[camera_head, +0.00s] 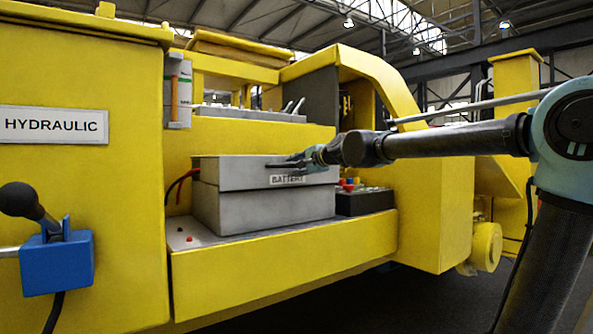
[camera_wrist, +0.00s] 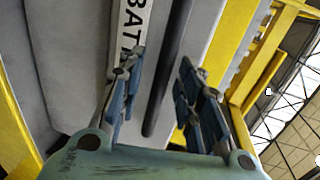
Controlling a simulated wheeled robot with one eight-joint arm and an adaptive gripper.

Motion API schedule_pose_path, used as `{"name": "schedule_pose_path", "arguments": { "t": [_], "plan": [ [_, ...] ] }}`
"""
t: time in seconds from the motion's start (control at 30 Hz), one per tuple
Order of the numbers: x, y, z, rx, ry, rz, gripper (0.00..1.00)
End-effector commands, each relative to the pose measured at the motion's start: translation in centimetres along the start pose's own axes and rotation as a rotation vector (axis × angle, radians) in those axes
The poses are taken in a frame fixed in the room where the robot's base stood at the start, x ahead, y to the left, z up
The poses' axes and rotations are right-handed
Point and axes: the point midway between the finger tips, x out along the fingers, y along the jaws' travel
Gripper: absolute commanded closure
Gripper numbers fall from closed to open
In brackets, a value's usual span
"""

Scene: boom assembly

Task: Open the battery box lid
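The grey battery box (camera_head: 262,208) stands on a yellow shelf of the machine. Its lid (camera_head: 235,173) lies closed on top and bears a white "BATTERY" label (camera_head: 288,180). My gripper (camera_head: 280,162) is at the upper front of the lid, just above the label. In the wrist view my gripper (camera_wrist: 158,95) has its two blue-grey fingers spread apart. The label (camera_wrist: 133,30) shows beside one finger. A dark bar (camera_wrist: 166,75) along the lid lies between the fingers in the picture; I cannot tell whether either finger touches it.
A dark battery (camera_head: 364,202) with red and yellow caps sits right of the box. Red and black cables (camera_head: 180,184) run at its left. A yellow cabinet marked "HYDRAULIC" (camera_head: 54,125) and a blue lever unit (camera_head: 57,264) stand at the left. A grey panel (camera_head: 250,115) lies above and behind.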

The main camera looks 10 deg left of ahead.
Motion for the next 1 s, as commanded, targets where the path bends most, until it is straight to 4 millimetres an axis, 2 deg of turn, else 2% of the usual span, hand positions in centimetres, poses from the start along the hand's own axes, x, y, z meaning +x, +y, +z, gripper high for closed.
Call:
{"name": "schedule_pose_path", "arguments": {
  "t": [0.17,0.43,0.47,0.5,0.6,1.0],
  "plan": [
    [0.69,-0.01,0.02,0.0,0.0,0.0,0.67],
    [0.75,0.0,0.02,0.0,0.0,0.0,0.67],
    [0.75,0.0,0.02,0.0,0.0,0.0,0.72],
    [0.74,0.0,0.02,0.0,0.0,0.0,0.81],
    [0.74,0.0,0.02,0.0,0.0,0.0,1.0],
    [0.39,-0.54,-0.49,0.001,0.006,0.014,1.0]
  ]
}}
